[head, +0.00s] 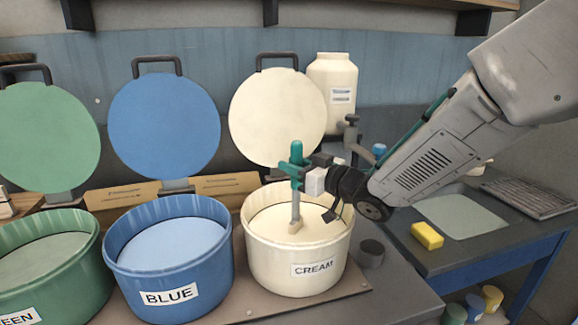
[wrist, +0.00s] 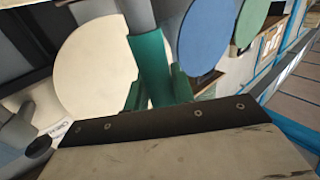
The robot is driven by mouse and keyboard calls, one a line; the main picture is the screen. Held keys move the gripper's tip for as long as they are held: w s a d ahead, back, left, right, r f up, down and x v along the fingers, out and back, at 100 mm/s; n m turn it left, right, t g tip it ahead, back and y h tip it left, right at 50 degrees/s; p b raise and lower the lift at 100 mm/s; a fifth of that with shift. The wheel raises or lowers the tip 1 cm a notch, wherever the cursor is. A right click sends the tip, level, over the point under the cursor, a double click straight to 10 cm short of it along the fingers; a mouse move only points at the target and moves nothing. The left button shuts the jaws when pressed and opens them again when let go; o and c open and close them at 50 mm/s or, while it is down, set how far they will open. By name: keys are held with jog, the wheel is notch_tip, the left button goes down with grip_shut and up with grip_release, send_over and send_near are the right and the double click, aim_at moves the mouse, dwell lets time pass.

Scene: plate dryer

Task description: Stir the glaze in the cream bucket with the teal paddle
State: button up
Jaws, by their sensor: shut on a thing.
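The cream bucket (head: 297,262), labelled CREAM, stands open with its round cream lid (head: 276,115) raised behind it. Pale glaze (head: 318,232) shows inside. The teal paddle (head: 296,155) is upright over the bucket, its grey shaft (head: 295,210) reaching down to the glaze. Its lower end is in or at the glaze surface; the exact depth is hidden. My gripper (head: 299,175) comes in from the right and is shut on the teal handle. In the wrist view the teal handle (wrist: 152,70) stands between my fingers, with the cream lid (wrist: 95,65) beyond.
The blue bucket (head: 168,275) and green bucket (head: 50,285) stand open to the left, with raised lids. A cream jar (head: 333,90) stands behind. A small dark cup (head: 371,252) is close to the bucket's right. A yellow sponge (head: 427,235) lies on the right-hand table.

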notch_tip(320, 180, up, 17)
jog(key=shift+f, duration=0.2)
dwell(1.8)
dwell(2.9)
